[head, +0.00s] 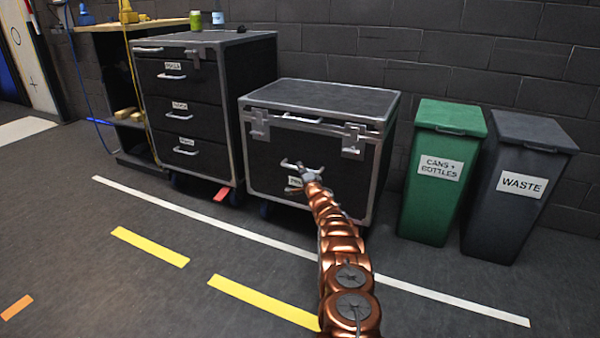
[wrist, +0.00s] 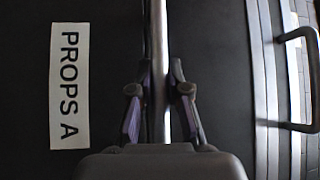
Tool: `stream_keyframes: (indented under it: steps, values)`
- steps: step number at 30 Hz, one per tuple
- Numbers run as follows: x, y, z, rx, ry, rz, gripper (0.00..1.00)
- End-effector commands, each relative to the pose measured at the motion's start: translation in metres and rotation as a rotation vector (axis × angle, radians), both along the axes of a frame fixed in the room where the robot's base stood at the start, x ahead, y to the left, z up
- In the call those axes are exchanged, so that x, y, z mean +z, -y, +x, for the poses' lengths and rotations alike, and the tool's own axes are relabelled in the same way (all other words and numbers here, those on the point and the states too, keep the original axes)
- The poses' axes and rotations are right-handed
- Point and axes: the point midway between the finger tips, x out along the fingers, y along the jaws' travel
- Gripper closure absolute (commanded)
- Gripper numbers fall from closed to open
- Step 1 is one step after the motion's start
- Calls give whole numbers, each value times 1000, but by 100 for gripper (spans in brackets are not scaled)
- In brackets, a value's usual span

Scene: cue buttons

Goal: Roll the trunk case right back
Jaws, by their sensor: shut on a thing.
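The trunk case (head: 268,160) is a black box with silver edges, a lid and two front latches. It stands on the floor on castors, close to the wall. Its front has a silver bar handle (wrist: 158,25) and a white label reading PROPS A (wrist: 69,85); my arm partly hides the label in the head view. My gripper (head: 307,173) is at the front of the case. In the wrist view my gripper (wrist: 158,92) has its two fingers on either side of the bar, shut on it.
A taller black drawer case (head: 192,120) stands close on the left. A green bin (head: 435,185) and a grey waste bin (head: 512,195) stand on the right. A white floor line (head: 210,225) and yellow dashes (head: 150,247) run in front. A small red piece (head: 222,194) lies between the cases.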

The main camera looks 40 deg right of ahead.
Motion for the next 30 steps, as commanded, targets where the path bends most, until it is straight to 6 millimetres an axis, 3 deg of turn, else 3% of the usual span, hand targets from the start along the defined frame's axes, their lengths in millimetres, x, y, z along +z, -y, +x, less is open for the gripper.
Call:
stream_keyframes:
  steps: [8,9,16,30]
  values:
    - [0,2,-1,-4,-2,1,100]
    - [0,2,-1,-4,-2,1,83]
    - [0,1,0,-2,-1,1,59]
    - [0,-1,-2,2,1,0,59]
